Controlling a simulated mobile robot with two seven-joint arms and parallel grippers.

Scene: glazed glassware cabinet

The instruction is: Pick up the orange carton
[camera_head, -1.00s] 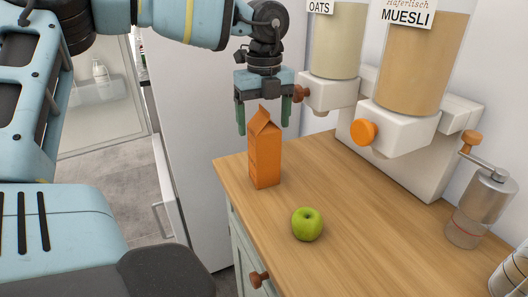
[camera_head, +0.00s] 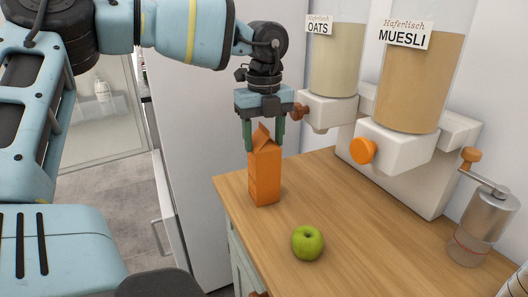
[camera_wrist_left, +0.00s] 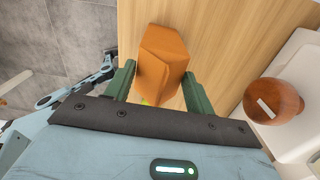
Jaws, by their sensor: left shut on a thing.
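The orange carton (camera_head: 265,178) stands upright on the wooden counter (camera_head: 350,225), near its left edge. My left gripper (camera_head: 264,146) points down from above, with its green fingers on either side of the carton's peaked top. It is shut on the carton. In the left wrist view, the carton (camera_wrist_left: 163,62) fills the space between the two fingers (camera_wrist_left: 159,86). The carton's base appears to rest on the counter. My right gripper is not in view.
A green apple (camera_head: 307,242) sits in front of the carton. The oats dispenser (camera_head: 330,95) and muesli dispenser (camera_head: 400,140) stand behind to the right, with an orange knob (camera_head: 362,151). A metal grinder (camera_head: 485,222) is at far right. Mid-counter is clear.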

